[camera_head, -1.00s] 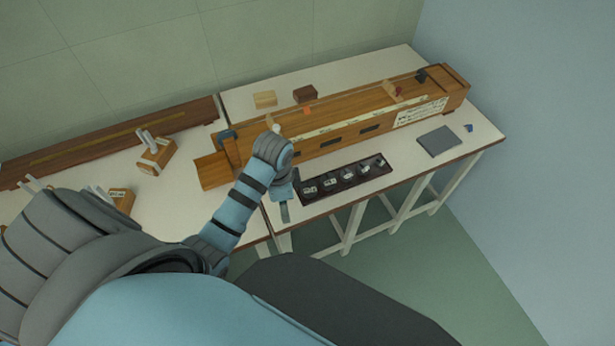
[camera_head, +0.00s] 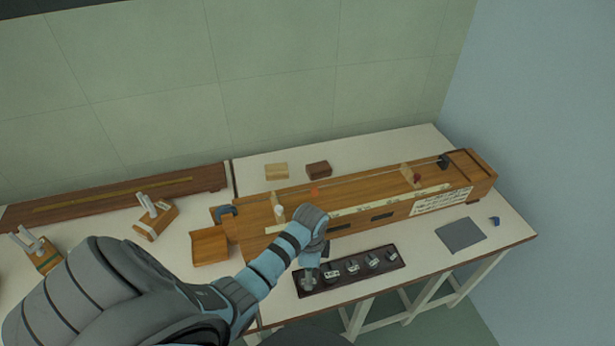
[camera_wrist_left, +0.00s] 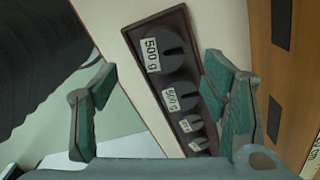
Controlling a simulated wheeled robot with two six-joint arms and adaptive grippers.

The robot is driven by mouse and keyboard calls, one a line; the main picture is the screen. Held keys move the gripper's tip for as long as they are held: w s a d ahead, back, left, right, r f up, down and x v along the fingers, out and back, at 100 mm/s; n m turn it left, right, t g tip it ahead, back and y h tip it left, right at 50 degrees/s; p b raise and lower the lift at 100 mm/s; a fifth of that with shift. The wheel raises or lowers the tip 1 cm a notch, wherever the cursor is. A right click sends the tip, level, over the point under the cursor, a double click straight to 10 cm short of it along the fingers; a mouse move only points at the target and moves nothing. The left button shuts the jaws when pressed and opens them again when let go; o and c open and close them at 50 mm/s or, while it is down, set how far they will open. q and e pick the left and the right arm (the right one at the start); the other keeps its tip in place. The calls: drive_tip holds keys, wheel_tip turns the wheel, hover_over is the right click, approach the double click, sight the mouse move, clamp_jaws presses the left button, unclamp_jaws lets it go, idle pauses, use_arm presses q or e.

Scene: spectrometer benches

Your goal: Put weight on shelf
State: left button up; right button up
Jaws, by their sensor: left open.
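A dark tray (camera_head: 350,281) holds a row of dark slotted weights near the bench's front edge. In the left wrist view the tray (camera_wrist_left: 163,23) shows a large weight (camera_wrist_left: 179,64) labelled 500 g, then smaller labelled ones such as this weight (camera_wrist_left: 188,98). My left gripper (camera_head: 307,279) is over the tray's left end and partly hides the leftmost weight. In the left wrist view the open gripper (camera_wrist_left: 160,75) has nothing between its fingers; its right finger overlaps the tray's edge. I cannot identify the shelf with certainty; a dark strip (camera_head: 50,10) crosses the top left corner.
A long wooden instrument (camera_head: 360,200) stands behind the tray. Two small blocks, one pale (camera_head: 276,171) and one brown (camera_head: 319,169), lie behind it. A grey slab (camera_head: 461,235) lies at right. Wooden holders (camera_head: 155,218) stand at left.

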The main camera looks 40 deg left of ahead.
use_arm(q)
drive_tip(key=f, duration=0.2)
drive_tip(key=f+b, duration=0.1)
drive_tip(key=f, duration=0.2)
drive_tip(key=shift+w+a, duration=0.2)
drive_tip(key=shift+s+r, duration=0.1)
drive_tip(key=shift+s, duration=0.1)
drive_tip(key=shift+c, duration=2.3)
clamp_jaws()
use_arm(e)
drive_tip(key=shift+w+f, duration=0.6)
drive_tip(key=shift+w, duration=0.2)
